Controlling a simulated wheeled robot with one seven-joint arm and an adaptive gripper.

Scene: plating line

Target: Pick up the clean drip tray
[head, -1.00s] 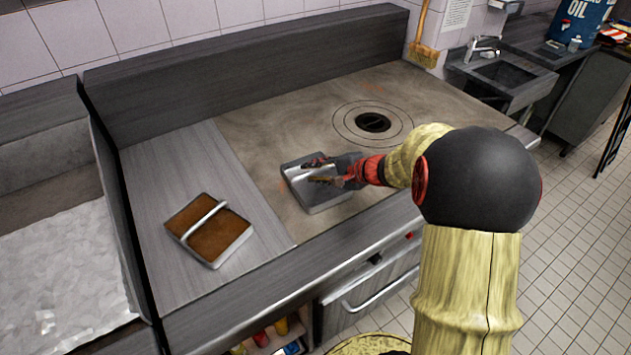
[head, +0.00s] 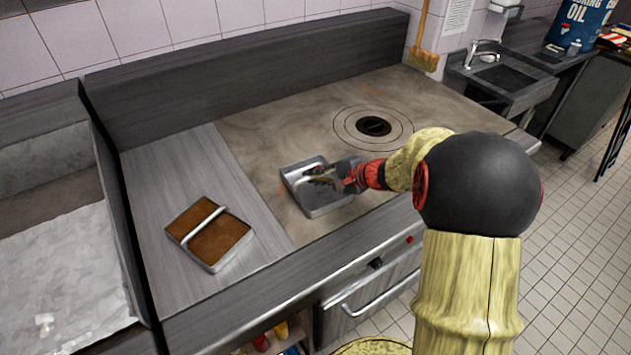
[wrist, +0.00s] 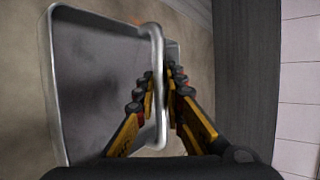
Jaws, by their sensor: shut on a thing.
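The clean drip tray (head: 330,206) is a grey metal tray with a bar handle across it. It sits on or just above the brownish cooktop, near its front left; I cannot tell whether it touches. It also shows in the wrist view (wrist: 85,80), empty inside. My gripper (head: 316,176) reaches over the tray from the right. In the wrist view my gripper (wrist: 162,80) has its fingers on both sides of the handle (wrist: 157,60), shut on it. A second tray (head: 209,234), filled with brown residue, lies on the steel counter to the left.
The cooktop (head: 270,130) has a round dark opening (head: 373,126) behind the tray. A raised grey backsplash (head: 250,62) runs along the back. A bin of white, ice-like material (head: 60,270) is at the far left. A sink (head: 503,78) stands at the back right.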

